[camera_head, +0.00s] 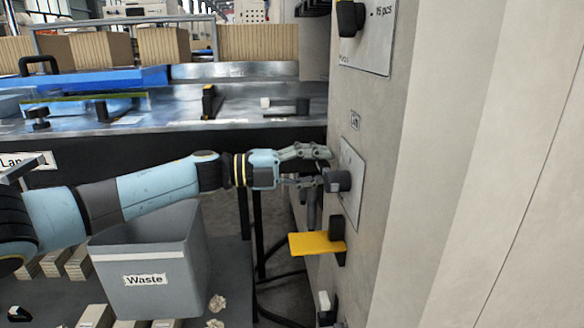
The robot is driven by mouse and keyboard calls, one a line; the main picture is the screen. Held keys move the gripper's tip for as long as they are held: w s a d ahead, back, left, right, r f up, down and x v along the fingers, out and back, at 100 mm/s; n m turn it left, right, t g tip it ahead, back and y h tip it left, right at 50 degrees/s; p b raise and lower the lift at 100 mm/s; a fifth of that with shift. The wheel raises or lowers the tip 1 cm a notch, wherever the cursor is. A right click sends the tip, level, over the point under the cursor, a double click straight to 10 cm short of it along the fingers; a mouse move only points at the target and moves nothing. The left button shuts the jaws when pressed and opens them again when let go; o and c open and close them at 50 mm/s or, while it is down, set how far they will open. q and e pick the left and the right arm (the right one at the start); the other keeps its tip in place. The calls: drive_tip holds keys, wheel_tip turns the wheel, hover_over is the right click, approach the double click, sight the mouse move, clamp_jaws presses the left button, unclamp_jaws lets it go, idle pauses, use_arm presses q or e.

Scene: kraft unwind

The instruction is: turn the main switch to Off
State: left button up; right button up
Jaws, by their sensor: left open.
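The main switch is hard to identify for sure; a black rotary knob (338,181) on a grey plate (352,190) sits on the side of the grey cabinet (400,130). Its label is too small to read. My left gripper (326,167) is open at this knob, with one finger above it and the other beside or behind it. I cannot tell whether the fingers touch the knob. A second black knob (350,18) sits higher, on a plate marked "15 pcs". My right gripper is not in view.
A yellow lever or flap (315,243) juts from the cabinet below the knob. A grey bin labelled Waste (188,262) stands under my left arm. A metal bench (240,95) with blue trays (85,84) runs behind it. Stacked blocks (95,318) lie at the lower left.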

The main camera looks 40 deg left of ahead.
use_arm(q)
drive_tip(key=v, duration=1)
drive_tip(key=shift+s+a, duration=0.25)
drive_tip(key=shift+s, duration=0.1)
